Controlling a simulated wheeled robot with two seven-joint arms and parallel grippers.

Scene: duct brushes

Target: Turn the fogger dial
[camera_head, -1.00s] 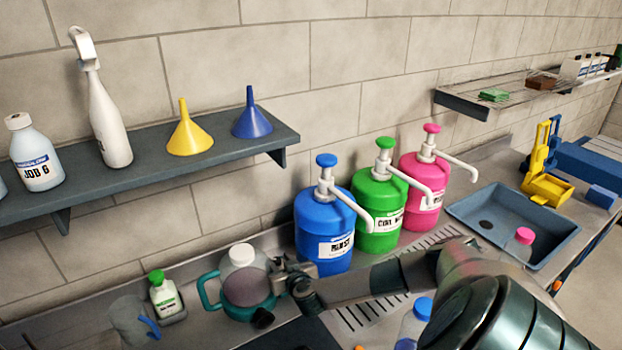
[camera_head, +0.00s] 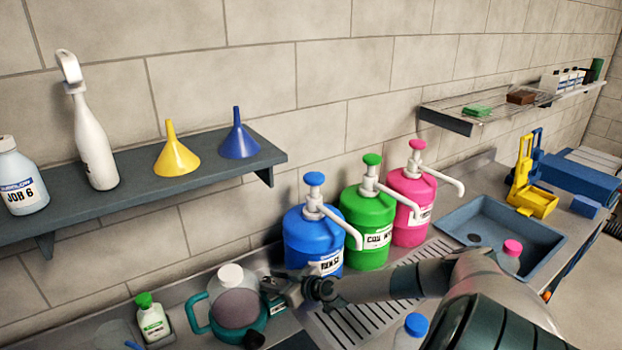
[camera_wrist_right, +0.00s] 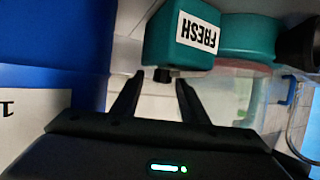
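The fogger (camera_head: 238,308) stands on the bench at lower left in the head view, with a teal body and handle and a clear tank of pinkish liquid. In the right wrist view its teal box (camera_wrist_right: 165,35) carries a "FRESH" label. A small black dial (camera_wrist_right: 163,74) sticks out of that box toward my right gripper (camera_wrist_right: 160,80). The gripper is open, with its two fingertips on either side of the dial; I cannot tell whether they touch it. In the head view my right gripper (camera_head: 272,290) is at the fogger's right side. My left gripper is not in view.
Blue (camera_head: 312,240), green (camera_head: 366,225) and pink (camera_head: 412,210) pump jugs stand behind my right arm. A small green-capped bottle (camera_head: 152,318) is left of the fogger. A shelf (camera_head: 130,195) holds funnels and bottles. A sink (camera_head: 505,245) lies to the right.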

